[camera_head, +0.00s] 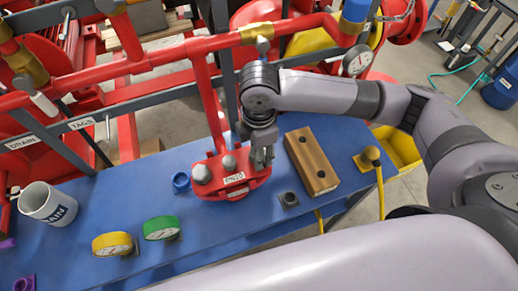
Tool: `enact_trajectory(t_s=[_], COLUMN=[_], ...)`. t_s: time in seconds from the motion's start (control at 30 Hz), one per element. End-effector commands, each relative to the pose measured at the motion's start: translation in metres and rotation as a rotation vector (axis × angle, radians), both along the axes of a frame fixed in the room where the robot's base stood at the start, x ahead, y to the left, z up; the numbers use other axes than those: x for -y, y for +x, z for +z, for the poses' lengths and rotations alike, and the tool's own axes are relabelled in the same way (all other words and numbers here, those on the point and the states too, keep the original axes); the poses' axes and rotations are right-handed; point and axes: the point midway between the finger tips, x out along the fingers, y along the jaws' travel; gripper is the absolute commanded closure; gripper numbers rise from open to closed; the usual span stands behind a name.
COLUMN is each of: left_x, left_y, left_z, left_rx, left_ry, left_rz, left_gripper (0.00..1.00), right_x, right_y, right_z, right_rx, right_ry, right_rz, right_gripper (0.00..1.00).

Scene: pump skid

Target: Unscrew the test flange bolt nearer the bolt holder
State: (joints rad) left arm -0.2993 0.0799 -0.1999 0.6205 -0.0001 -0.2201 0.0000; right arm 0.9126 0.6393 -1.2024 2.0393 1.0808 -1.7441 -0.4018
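The red test flange (238,190) with a white label stands on the blue bench. Two grey bolt heads show on it, a left bolt (202,174) and a middle bolt (229,163). My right gripper (262,160) points down over the flange's right end, the side nearer the bolt holder. Its fingers hide what is there, so I cannot tell whether they are shut on a bolt. The wooden bolt holder (312,160) lies just right of the gripper, with two dark holes on top. My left gripper is not in view.
Red pipes (130,68) run behind.

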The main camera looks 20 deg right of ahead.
Motion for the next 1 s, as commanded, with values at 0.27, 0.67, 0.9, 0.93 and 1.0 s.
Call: enact_trajectory(t_s=[0.27,0.67,0.9,0.93,1.0], left_x=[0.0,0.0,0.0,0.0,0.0], left_y=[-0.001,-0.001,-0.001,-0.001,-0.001], left_z=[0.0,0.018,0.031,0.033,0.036], left_rx=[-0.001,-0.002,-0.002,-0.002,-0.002], left_ry=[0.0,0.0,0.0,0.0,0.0], left_rz=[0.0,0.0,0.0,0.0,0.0], left_gripper=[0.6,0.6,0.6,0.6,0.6], right_x=[0.0,0.001,0.001,0.001,0.001], right_y=[0.0,0.0,0.0,0.0,0.0], right_z=[0.0,0.003,0.003,0.003,0.003], right_rx=[0.0,-0.001,-0.001,-0.001,0.0], right_ry=[0.0,-0.002,-0.001,-0.001,-0.001], right_rz=[0.0,0.334,0.683,0.727,0.83], right_gripper=[0.9,0.93,0.93,0.93,0.93])
